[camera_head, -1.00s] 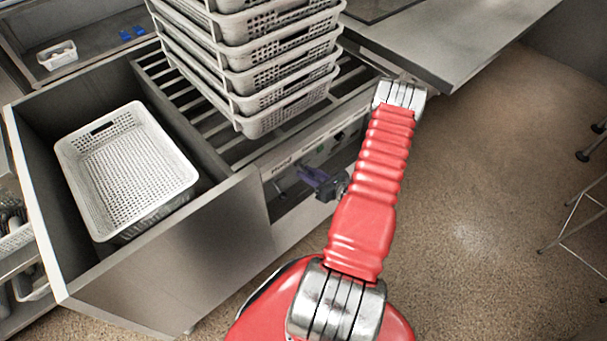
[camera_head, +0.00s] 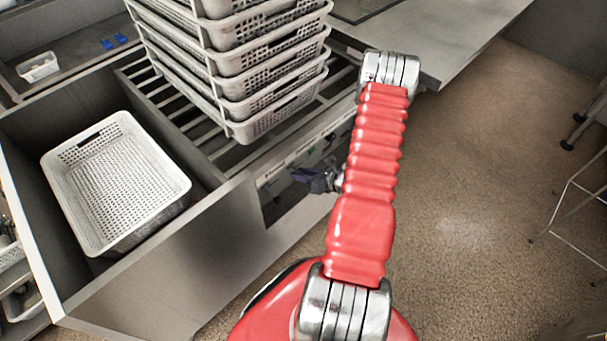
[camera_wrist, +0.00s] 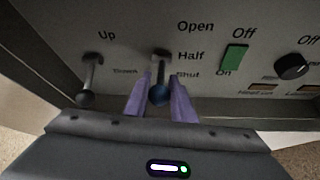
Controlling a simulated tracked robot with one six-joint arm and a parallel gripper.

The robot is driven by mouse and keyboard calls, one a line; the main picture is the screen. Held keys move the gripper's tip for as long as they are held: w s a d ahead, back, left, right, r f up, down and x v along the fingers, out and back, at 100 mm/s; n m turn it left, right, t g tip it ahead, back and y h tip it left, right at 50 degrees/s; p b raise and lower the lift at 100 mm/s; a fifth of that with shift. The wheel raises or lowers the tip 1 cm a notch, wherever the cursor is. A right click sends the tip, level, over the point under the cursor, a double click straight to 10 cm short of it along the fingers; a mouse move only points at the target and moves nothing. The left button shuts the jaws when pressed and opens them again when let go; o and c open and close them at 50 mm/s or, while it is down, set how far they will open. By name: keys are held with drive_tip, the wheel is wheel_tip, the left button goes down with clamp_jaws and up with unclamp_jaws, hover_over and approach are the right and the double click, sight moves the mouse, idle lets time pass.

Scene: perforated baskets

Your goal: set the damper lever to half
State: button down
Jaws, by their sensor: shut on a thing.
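In the head view my gripper (camera_head: 308,177) is at the panel front, partly behind my red arm. The lever is too small to make out there.
A second lever (camera_wrist: 91,75) marked Up and Down stands left of the gripper. A green switch (camera_wrist: 235,57) and a black knob (camera_wrist: 291,67) are to the right. A basket stack (camera_head: 270,115) stands above the panel; a single white basket (camera_head: 115,185) sits left.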

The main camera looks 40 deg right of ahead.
drive_tip(key=c, duration=1.6)
unclamp_jaws()
drive_tip(key=shift+o, duration=0.2)
drive_tip(key=v, duration=1.3)
drive_tip(key=shift+s, duration=0.35)
